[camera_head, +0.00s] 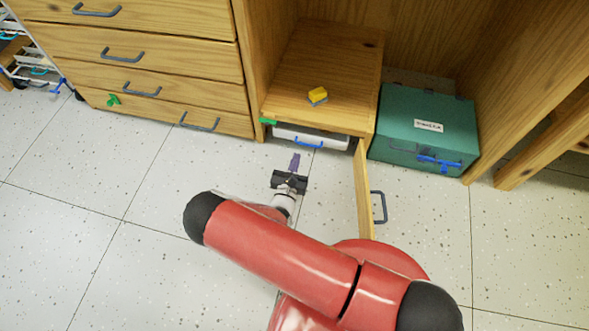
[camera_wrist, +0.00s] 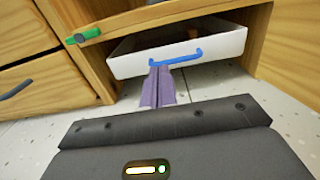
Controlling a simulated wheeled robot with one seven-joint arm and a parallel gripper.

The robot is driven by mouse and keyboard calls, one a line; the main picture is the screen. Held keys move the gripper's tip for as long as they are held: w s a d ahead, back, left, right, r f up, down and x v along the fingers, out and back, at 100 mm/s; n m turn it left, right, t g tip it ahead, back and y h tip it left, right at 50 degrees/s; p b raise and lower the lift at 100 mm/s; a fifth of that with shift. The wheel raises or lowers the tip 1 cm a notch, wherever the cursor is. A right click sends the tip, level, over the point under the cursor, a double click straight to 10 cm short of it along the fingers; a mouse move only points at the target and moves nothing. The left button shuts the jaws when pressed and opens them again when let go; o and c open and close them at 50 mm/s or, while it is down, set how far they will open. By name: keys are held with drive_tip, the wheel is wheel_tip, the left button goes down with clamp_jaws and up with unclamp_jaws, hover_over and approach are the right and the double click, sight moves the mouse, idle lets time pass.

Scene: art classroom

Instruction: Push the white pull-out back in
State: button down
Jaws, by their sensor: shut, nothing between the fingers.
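The white pull-out (camera_head: 318,136) is a shallow white tray with a blue handle (camera_head: 308,144), low in the wooden cabinet under a shelf. In the wrist view the white pull-out (camera_wrist: 213,46) sticks out a little from its opening, and something brownish lies inside it. My gripper (camera_head: 295,158) is low over the floor in front of it. Its purple fingers (camera_wrist: 158,82) are shut and empty, pointing at the blue handle (camera_wrist: 176,58). The fingertips overlap the handle's left end in the wrist view; I cannot tell whether they touch.
An open wooden door (camera_head: 363,190) stands to the right of my gripper. A yellow and blue sponge (camera_head: 317,96) lies on the shelf above. A green box (camera_head: 420,125) stands at the right, and wooden drawers (camera_head: 150,70) at the left. The floor at left is clear.

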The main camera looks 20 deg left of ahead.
sight(303, 135)
drive_tip(key=w, duration=0.2)
drive_tip(key=w+b, duration=0.1)
drive_tip(key=w, duration=0.4)
drive_tip(key=shift+w+a, duration=0.25)
drive_tip(key=shift+w, duration=0.15)
drive_tip(key=shift+d, duration=0.1)
